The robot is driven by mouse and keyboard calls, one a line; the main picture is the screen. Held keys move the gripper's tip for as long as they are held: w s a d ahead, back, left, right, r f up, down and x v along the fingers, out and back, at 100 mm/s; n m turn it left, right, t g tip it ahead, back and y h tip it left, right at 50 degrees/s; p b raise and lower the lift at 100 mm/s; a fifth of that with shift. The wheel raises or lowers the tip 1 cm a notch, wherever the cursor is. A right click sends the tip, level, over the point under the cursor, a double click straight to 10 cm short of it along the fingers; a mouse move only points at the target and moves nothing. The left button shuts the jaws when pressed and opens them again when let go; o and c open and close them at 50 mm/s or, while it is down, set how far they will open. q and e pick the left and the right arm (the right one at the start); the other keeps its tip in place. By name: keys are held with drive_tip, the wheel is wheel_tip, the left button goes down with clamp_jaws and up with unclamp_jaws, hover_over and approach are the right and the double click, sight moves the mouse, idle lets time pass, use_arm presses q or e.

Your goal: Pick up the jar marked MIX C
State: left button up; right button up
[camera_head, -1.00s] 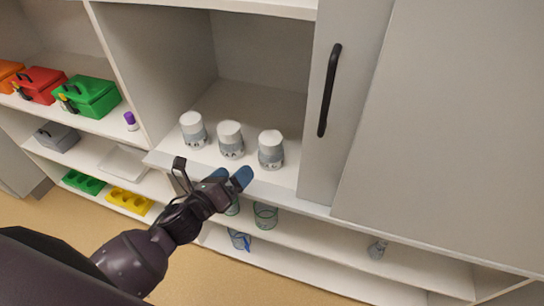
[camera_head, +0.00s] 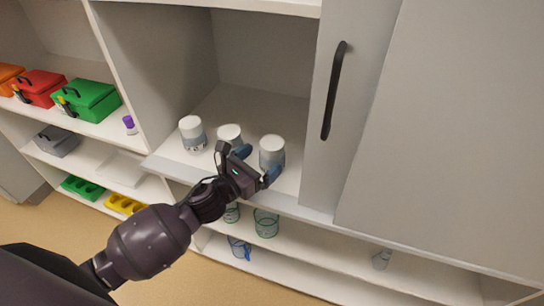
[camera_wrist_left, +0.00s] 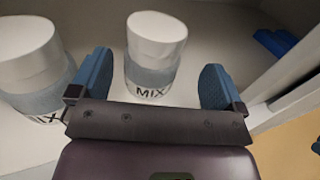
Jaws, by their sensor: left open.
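Three white jars with grey label bands stand in a row on the cabinet shelf: a left jar (camera_head: 193,134), a middle jar (camera_head: 230,133) and a right jar (camera_head: 272,150). My left gripper (camera_head: 258,163) is open at the front of the middle and right jars. In the left wrist view, one upright jar (camera_wrist_left: 155,50) stands ahead between the two blue fingers, and seems to be the right jar. Its label reads MIX; the letter after that is hidden. Another jar (camera_wrist_left: 32,60) stands left of the fingers. I cannot tell which jar is MIX C.
A grey door with a black handle (camera_head: 334,92) bounds the opening on the right. A divider wall (camera_head: 165,75) bounds it on the left. Toolboxes, including a green one (camera_head: 88,100), sit on the left shelf. Glass beakers (camera_head: 266,223) stand on the shelf below.

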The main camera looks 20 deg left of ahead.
use_arm(q)
drive_tip(key=shift+w+d+r, duration=0.1)
drive_tip(key=shift+w+r, duration=0.1)
drive_tip(key=shift+w, duration=0.25)
drive_tip(key=shift+x, duration=2.05)
drive_tip(key=shift+r, duration=0.1)
drive_tip(key=c, duration=1)
